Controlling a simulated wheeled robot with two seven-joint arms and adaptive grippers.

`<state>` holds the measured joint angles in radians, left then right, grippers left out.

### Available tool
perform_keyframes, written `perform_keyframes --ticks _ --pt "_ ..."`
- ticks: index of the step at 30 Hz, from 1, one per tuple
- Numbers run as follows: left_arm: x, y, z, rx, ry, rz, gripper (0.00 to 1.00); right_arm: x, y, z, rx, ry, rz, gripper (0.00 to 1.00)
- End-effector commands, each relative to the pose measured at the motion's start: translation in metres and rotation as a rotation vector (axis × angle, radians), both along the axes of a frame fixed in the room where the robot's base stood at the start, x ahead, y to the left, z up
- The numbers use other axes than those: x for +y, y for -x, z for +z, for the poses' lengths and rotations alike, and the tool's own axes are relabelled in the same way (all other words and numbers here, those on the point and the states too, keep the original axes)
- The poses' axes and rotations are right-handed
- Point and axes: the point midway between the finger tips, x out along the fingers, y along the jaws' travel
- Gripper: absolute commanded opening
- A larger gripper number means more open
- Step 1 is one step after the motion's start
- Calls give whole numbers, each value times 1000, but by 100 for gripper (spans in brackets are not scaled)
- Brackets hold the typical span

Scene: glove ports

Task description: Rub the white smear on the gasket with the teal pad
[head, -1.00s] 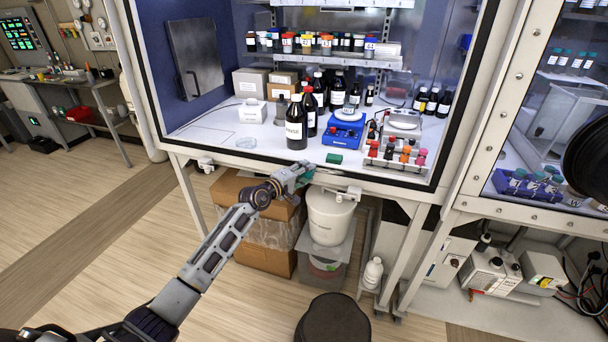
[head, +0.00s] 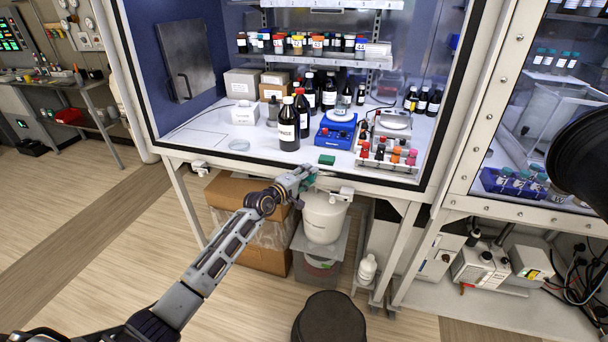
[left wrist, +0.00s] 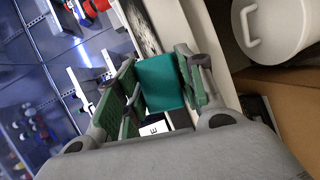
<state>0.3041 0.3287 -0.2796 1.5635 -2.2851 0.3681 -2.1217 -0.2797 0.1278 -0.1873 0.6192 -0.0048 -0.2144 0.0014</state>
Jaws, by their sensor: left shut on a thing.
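My left gripper (head: 306,178) is at the lower front edge of the hood. It is shut on the teal pad (left wrist: 162,82), which shows between the two green-lined fingers in the left wrist view. In the head view only a little teal shows at the fingertips. The black gasket (head: 240,163) runs around the hood's front opening, and the gripper is close to its lower stretch. I cannot tell whether the pad touches it. I cannot make out the white smear. My right gripper is not in view.
Dark bottles (head: 288,125), a blue device (head: 336,132) and a rack of coloured caps (head: 388,158) stand inside. A white bucket (head: 324,217) stands below the edge.

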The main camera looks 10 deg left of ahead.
Motion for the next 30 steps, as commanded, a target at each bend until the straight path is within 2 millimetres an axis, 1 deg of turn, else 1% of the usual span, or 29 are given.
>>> perform_keyframes --ticks 6,13,20,30 --pt "0 0 -1 0 0 0 19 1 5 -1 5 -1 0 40" --pt "-3 0 0 1 0 0 19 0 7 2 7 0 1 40" --pt "-15 -1 1 0 0 -1 19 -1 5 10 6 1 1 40" --pt "-33 -2 0 0 0 -1 19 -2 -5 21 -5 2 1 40"
